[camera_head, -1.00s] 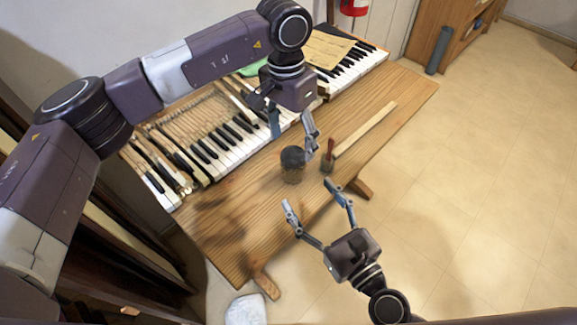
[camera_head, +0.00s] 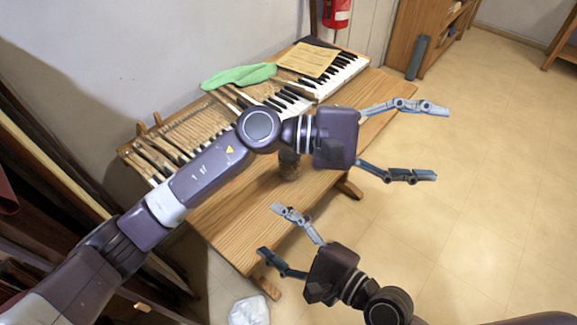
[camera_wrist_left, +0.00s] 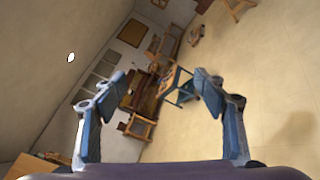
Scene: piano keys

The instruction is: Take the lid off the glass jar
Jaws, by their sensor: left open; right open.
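The glass jar (camera_head: 290,171) stands upright on the wooden table, partly hidden behind my left arm. Only a bit of its dark top (camera_head: 289,154) shows, and I cannot tell clearly how the lid sits. My left gripper (camera_head: 440,142) is open and empty, pointing right past the table's edge, over the floor. The left wrist view (camera_wrist_left: 165,95) shows its spread fingers with only the distant room between them. My right gripper (camera_head: 268,230) is open and empty near the table's front edge, below and left of the jar, apart from it.
The piano keyboard (camera_head: 345,72) lies along the back of the wooden table (camera_head: 222,228), with a green cloth (camera_head: 238,77) and a paper sheet (camera_head: 308,59) on it. A white bag (camera_head: 248,310) lies on the floor. The floor at the right is clear.

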